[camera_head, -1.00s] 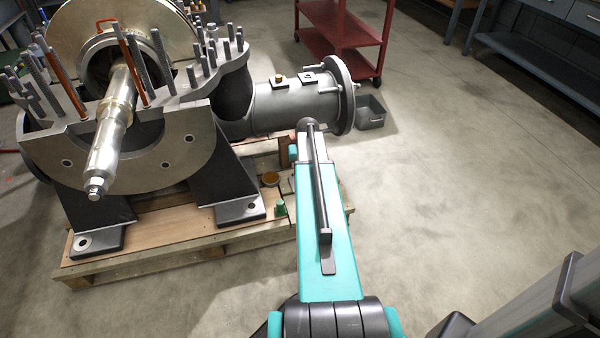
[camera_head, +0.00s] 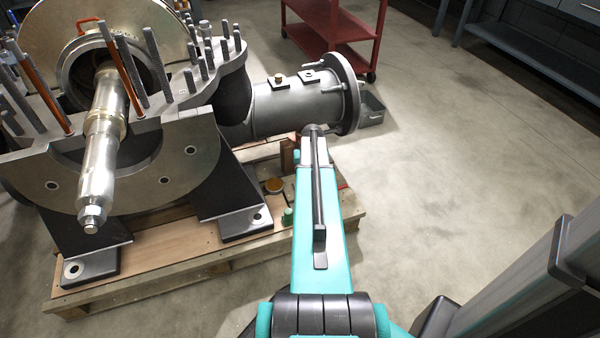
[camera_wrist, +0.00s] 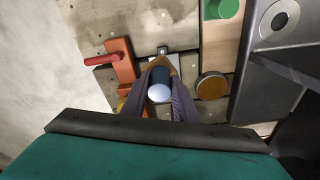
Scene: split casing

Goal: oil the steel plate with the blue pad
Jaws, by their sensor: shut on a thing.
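In the wrist view my gripper (camera_wrist: 162,64) is shut around a small dark blue cylinder with a pale round end (camera_wrist: 160,93), which I take to be the blue pad's holder. Its far end is hidden by the fingers. The gripper is over the wooden pallet, left of a round amber dish (camera_wrist: 212,86). A small grey metal piece (camera_wrist: 163,50) shows just beyond the fingertips; I cannot tell if it is the steel plate. In the head view the arm hides the gripper; the amber dish (camera_head: 273,186) shows left of the arm.
An orange clamp with a red handle (camera_wrist: 120,66) stands left of the gripper. A green round piece (camera_wrist: 221,8) and a dark machine foot (camera_wrist: 275,60) lie right.

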